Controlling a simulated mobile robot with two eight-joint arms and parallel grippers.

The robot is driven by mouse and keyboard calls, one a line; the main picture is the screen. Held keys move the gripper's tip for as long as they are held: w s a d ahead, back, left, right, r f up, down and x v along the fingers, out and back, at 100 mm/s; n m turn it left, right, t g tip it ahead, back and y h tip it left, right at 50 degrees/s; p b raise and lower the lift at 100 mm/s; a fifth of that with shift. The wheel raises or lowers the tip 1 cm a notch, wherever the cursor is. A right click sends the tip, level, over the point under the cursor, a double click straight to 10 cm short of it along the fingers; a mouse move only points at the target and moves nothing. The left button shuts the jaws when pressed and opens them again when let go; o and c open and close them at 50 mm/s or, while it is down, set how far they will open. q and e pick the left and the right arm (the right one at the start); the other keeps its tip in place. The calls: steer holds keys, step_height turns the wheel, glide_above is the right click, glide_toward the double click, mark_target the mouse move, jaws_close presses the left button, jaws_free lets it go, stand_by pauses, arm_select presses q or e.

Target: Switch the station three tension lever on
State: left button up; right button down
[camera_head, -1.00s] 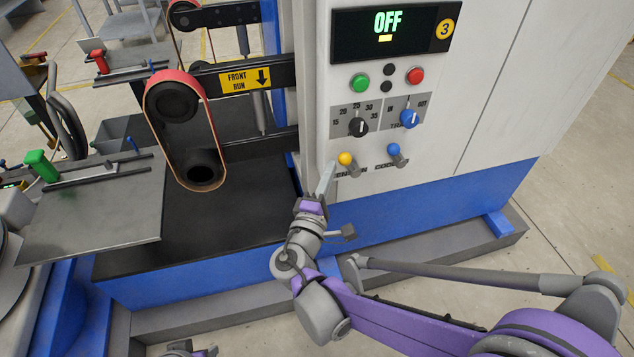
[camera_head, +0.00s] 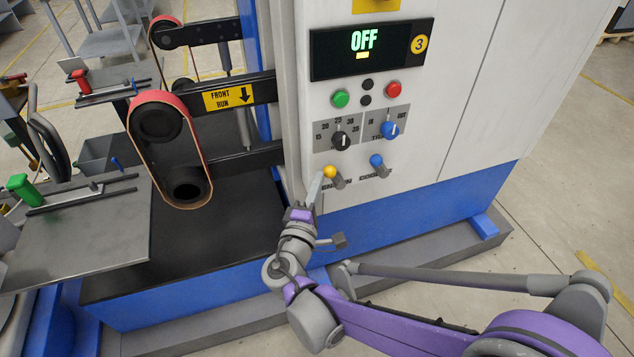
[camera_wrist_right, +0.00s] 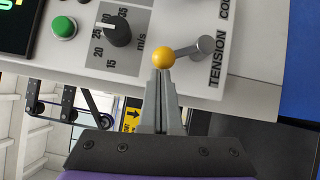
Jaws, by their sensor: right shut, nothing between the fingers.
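The tension lever has a yellow ball knob (camera_head: 330,172) and a short grey shaft, low on the left of the station three panel. The station display (camera_head: 365,44) reads OFF beside a yellow 3 badge. My left gripper is not in view.
A blue-knobbed lever (camera_head: 377,161) sits just right of the tension lever. Above are a black dial (camera_head: 341,140), a blue selector (camera_head: 390,130), a green button (camera_head: 341,99) and a red button (camera_head: 393,89). The belt grinder (camera_head: 160,120) stands to the left.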

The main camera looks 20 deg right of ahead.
steer(key=shift+d+r+m+p, duration=0.25)
steer(key=shift+r+m+p, duration=0.2)
steer(key=shift+p, duration=0.25)
arm_select(q)
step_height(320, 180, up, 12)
steer(key=p, duration=0.9)
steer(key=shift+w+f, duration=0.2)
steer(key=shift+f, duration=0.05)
arm_select(e)
steer(key=d+r+m+g+y, duration=0.2)
steer(key=d+m+g+y, duration=0.1)
steer(key=d+m, duration=0.3)
steer(key=shift+w+d+r+g+y, duration=0.2)
steer(key=shift+d+g+y, duration=0.15)
steer(key=shift+y, duration=0.35)
steer(key=shift+d, duration=0.15)
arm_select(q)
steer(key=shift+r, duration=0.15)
